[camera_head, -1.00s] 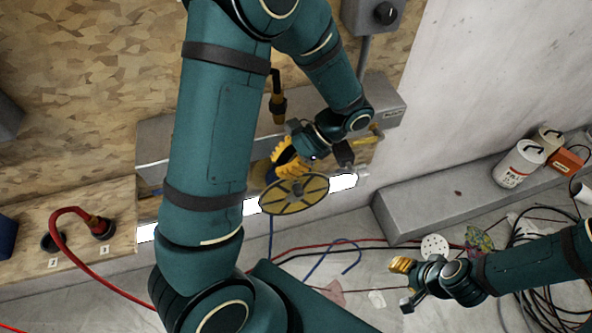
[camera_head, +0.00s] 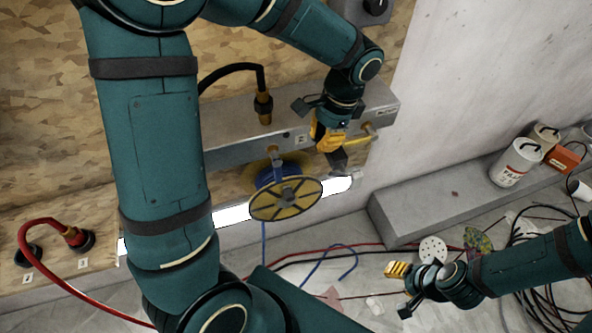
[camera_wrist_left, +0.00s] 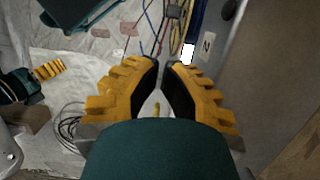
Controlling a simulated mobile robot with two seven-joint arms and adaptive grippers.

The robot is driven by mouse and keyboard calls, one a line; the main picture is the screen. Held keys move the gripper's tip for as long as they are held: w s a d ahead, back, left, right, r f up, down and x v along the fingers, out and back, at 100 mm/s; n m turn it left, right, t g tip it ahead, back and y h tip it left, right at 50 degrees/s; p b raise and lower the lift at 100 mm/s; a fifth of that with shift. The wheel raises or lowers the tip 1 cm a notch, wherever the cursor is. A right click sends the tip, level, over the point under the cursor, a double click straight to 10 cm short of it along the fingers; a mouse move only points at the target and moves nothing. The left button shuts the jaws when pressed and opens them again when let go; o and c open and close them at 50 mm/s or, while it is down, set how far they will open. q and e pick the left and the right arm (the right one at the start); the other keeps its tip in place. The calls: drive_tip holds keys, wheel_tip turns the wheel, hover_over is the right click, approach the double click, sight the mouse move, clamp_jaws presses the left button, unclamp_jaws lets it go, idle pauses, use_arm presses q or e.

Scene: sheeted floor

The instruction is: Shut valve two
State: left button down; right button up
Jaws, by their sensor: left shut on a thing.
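My left gripper (camera_head: 326,140) is at the front of the grey wall box, its yellow fingers pointing down. In the left wrist view its fingers (camera_wrist_left: 161,75) are close together, with a small yellow piece (camera_wrist_left: 157,108) showing between them. This looks like part of a valve handle, mostly hidden by the fingers. A label reading 2 (camera_wrist_left: 207,44) is close to the fingertips. A yellow valve fitting (camera_head: 364,138) shows just right of the gripper in the head view. My right gripper (camera_head: 397,270) hangs over the floor, away from the box; its jaw opening is unclear.
A yellow reel (camera_head: 286,200) hangs left of my left gripper. The grey box (camera_head: 235,155) has a black hose (camera_head: 262,90) on top. A red hose (camera_head: 45,222) is at the left. A ledge (camera_head: 440,198) holds a white can (camera_head: 515,163). Cables (camera_head: 540,225) clutter the floor.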

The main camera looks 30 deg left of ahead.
sight(276, 165)
use_arm(q)
drive_tip(key=shift+s, duration=0.1)
drive_tip(key=s+a+f+b, duration=0.3)
drive_tip(key=s+a+f, duration=0.1)
drive_tip(key=f, duration=0.5)
drive_tip(key=shift+s+f, duration=0.35)
drive_tip(key=shift+s, duration=0.05)
